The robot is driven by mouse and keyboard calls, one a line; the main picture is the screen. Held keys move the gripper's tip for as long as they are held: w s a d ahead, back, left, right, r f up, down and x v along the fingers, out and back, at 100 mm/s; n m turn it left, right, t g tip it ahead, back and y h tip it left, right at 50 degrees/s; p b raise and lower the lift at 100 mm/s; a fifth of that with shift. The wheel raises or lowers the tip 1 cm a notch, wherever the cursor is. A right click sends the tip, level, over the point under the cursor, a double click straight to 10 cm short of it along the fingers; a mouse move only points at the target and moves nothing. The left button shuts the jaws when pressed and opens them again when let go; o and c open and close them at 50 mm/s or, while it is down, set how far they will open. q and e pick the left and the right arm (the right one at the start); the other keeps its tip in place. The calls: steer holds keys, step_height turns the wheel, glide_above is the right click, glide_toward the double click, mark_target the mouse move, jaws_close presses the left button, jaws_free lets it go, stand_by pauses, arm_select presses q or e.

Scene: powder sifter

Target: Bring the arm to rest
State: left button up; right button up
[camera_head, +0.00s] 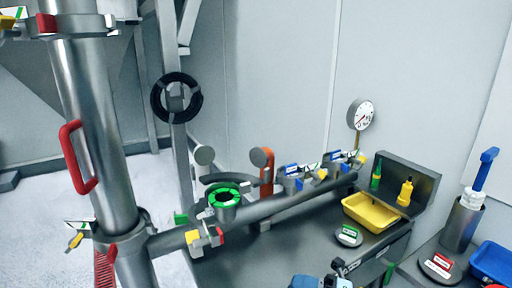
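Neither of my grippers can be made out in the head view. Blue and dark parts (306,282) are cut off by the bottom edge, and I cannot tell what they belong to. The task names no object besides the arm. A thick steel column (100,150) with a red handle (78,156) stands at the left. A steel pipe (262,210) runs from it to the right, above a dark bench.
A green-ringed port (225,197) and several blue-labelled fittings sit along the pipe. A yellow tray (371,212), two small bottles and a round gauge (361,114) are at the right. A steel cup (463,222) holds a blue-handled tool. A blue tray (492,262) lies at the lower right.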

steer(key=s+d+f+m+t+h, duration=0.2)
steer(key=d+f+m+t+h, duration=0.3)
steer(key=m, duration=0.7)
steer(key=s+d+f+m+t+h, duration=0.2)
steer(key=f+m+t+h, duration=0.55)
steer(key=m, duration=0.55)
steer(key=s+d+f+m+g+h, duration=0.35)
steer(key=s+f+m+g, duration=0.35)
steer(key=s+f, duration=0.45)
arm_select(q)
step_height(320, 180, up, 13)
steer(key=p, duration=1.5)
steer(key=shift+s+a, duration=0.35)
steer(key=shift+s, duration=0.1)
arm_select(e)
step_height(320, 180, up, 12)
steer(key=s, duration=0.1)
steer(key=shift+d+h, duration=0.2)
steer(key=shift+h, duration=0.1)
arm_select(q)
steer(key=shift+r, duration=0.1)
arm_select(e)
steer(key=shift+t, duration=0.25)
